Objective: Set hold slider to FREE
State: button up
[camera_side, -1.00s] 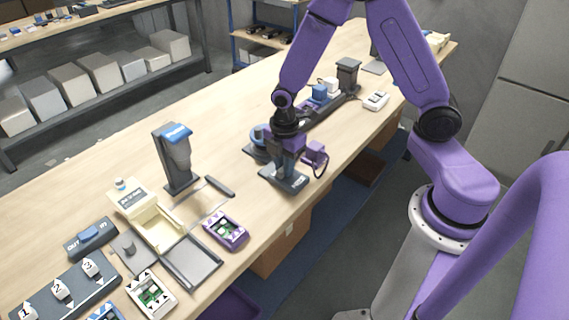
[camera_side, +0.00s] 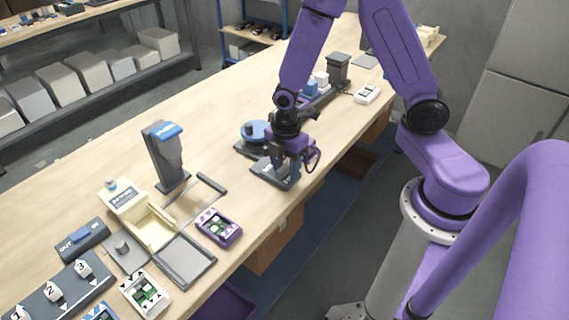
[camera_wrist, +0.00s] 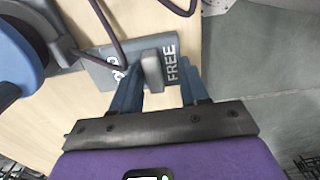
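The hold slider's grey base plate (camera_wrist: 100,68) lies on the bench and has FREE in white letters at its right end in the wrist view. A second white label on its left is partly covered. The slider's upright grey knob (camera_wrist: 152,70) stands between the two labels, beside FREE. My gripper (camera_wrist: 161,76) is open, its two blue fingers on either side of the knob, with the left finger nearer to it. I cannot tell whether that finger touches it. In the side view, my gripper (camera_side: 288,172) is low over the plate (camera_side: 268,176), hiding the knob.
A blue round part (camera_side: 255,130) on a dark base stands just behind the plate; it fills the wrist view's left edge (camera_wrist: 18,60). A dark upright stand (camera_side: 163,158) and a purple-framed device (camera_side: 219,228) are to the left. The bench's front edge is close.

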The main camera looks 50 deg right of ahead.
aim_at(286, 168)
jog(key=shift+w+r, duration=0.15)
jog(key=shift+r, duration=0.6)
notch_tip(286, 168, up, 16)
dwell(0.4)
jog(key=s+a+f+m, duration=0.1)
jog(key=s+m, duration=0.4)
jog(key=s, duration=1.4)
jog(key=shift+s+a+f, duration=0.15)
jog(key=shift+s+f, duration=0.1)
jog(key=shift+f, duration=0.1)
